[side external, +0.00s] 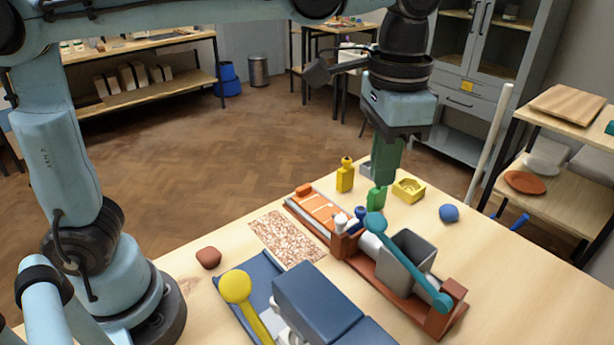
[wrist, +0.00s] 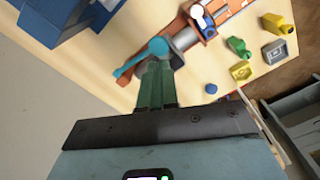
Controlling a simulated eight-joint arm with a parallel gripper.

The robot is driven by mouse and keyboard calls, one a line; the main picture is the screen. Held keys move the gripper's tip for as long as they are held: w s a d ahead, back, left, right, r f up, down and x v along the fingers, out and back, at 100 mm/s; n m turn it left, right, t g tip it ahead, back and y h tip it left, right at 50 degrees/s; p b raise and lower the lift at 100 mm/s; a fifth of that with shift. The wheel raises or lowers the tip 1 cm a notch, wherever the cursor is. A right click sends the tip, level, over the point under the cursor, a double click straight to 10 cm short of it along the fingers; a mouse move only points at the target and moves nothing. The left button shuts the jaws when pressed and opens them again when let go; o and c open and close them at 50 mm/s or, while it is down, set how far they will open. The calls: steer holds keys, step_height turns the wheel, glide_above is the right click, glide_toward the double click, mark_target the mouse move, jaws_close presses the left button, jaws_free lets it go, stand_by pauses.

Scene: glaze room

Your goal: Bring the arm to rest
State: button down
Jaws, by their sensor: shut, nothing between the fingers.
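My gripper (side external: 382,181) hangs pointing down over the right part of the wooden table (side external: 190,285). Its green fingers are together with nothing between them. In the side view the fingertips show just above a small green bottle (side external: 376,198), and a gap to it cannot be judged.
The device with teal lever (side external: 410,265) and grey bin, and a blue machine with yellow-knobbed lever (side external: 237,287), fill the front. A yellow bottle (side external: 345,176), yellow block (side external: 409,189), blue ball (side external: 449,213) and brown lump (side external: 208,257) stand around. A shelf (side external: 560,190) is at right.

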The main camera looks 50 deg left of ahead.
steer(key=s+a+f+n+t, duration=0.2)
steer(key=a+f, duration=0.3)
steer(key=a, duration=0.4)
steer(key=s+a+f+n+t, duration=0.2)
steer(key=a+f+n+t, duration=0.2)
steer(key=a, duration=0.4)
steer(key=shift+s+a+f+t, duration=0.35)
steer(key=shift+s+f+t, duration=0.05)
steer(key=shift+t, duration=0.2)
